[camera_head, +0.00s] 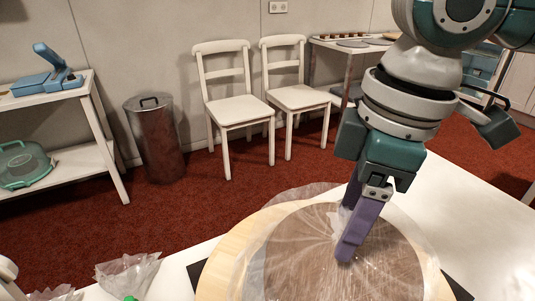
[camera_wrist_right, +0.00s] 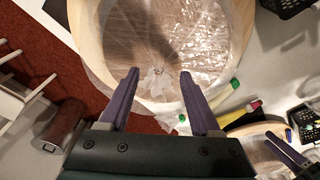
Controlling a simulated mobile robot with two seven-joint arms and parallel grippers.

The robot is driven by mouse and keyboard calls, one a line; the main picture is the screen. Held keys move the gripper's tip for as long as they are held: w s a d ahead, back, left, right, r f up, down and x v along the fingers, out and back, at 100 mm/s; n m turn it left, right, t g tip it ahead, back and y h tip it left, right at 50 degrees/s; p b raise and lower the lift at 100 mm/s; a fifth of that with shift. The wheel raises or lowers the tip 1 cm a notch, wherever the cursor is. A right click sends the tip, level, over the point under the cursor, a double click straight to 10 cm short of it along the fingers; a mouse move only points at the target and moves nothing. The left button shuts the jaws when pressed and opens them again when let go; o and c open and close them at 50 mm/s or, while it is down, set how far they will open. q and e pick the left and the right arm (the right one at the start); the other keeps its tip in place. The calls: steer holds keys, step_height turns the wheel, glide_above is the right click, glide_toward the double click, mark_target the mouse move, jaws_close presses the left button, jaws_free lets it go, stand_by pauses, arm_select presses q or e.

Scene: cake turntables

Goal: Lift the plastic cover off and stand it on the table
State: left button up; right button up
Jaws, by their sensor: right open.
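The clear, wrinkled plastic cover (camera_head: 295,245) lies over a broad brown round top on a pale wooden disc (camera_head: 218,272) on the table. In the right wrist view the cover (camera_wrist_right: 205,50) has a gathered whitish tuft near its middle. My right gripper (camera_head: 350,222) points down over the cover. In its wrist view its two purple fingers (camera_wrist_right: 159,75) are spread apart, with the tuft showing between and beyond them; nothing is held. Contact with the cover cannot be told. A purple finger of my left gripper (camera_wrist_right: 286,150) shows at the lower right of the wrist view; its opening is unclear.
The white table (camera_head: 465,225) has clear room to the right of the disc. A crumpled clear bag (camera_head: 128,273) lies at the front left. Green- and yellow-ended tools (camera_wrist_right: 240,112) and a black basket (camera_wrist_right: 288,6) lie close to the disc. Chairs and a bin stand beyond.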

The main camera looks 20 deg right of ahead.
jaws_close()
stand_by(0.5)
stand_by(0.9)
